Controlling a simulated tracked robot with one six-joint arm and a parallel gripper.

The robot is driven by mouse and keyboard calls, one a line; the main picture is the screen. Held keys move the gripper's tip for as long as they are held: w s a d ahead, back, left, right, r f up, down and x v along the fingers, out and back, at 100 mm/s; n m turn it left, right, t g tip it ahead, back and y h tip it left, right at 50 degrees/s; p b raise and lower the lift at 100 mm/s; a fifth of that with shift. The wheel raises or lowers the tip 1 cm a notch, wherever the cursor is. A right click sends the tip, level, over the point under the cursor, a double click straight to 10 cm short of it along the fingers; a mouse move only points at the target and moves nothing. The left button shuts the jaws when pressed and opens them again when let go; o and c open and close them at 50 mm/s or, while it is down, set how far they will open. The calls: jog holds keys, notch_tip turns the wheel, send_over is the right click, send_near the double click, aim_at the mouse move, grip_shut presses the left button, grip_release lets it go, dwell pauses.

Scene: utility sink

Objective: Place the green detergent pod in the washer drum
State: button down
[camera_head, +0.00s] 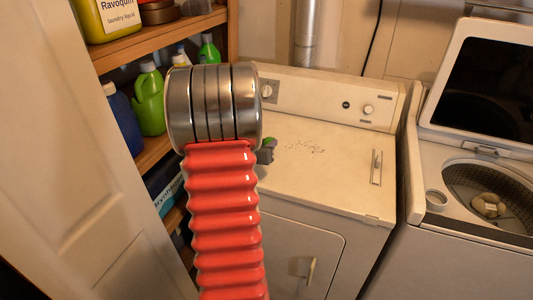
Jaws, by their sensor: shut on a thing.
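A small green thing, seemingly the detergent pod (270,141), shows just past the metal end of my arm, over the white machine's top. My gripper (266,151) is a small dark shape there, shut on the pod and mostly hidden behind my arm. Whether the pod touches the machine top cannot be told. The open washer (445,165) stands at the right with its lid up. Its round drum (518,200) is perforated metal with a pale centre piece. The drum is well to the right of my gripper.
A closed white machine (335,175), probably a dryer, stands between my arm and the washer. Its raised control panel (325,98) runs along the back. Wooden shelves (155,43) with several bottles stand at the left, beside a pale door (75,160). The washer's raised lid (485,75) stands behind the drum.

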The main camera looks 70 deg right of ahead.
jog(key=shift+f, duration=1.85)
jog(key=shift+f, duration=0.4)
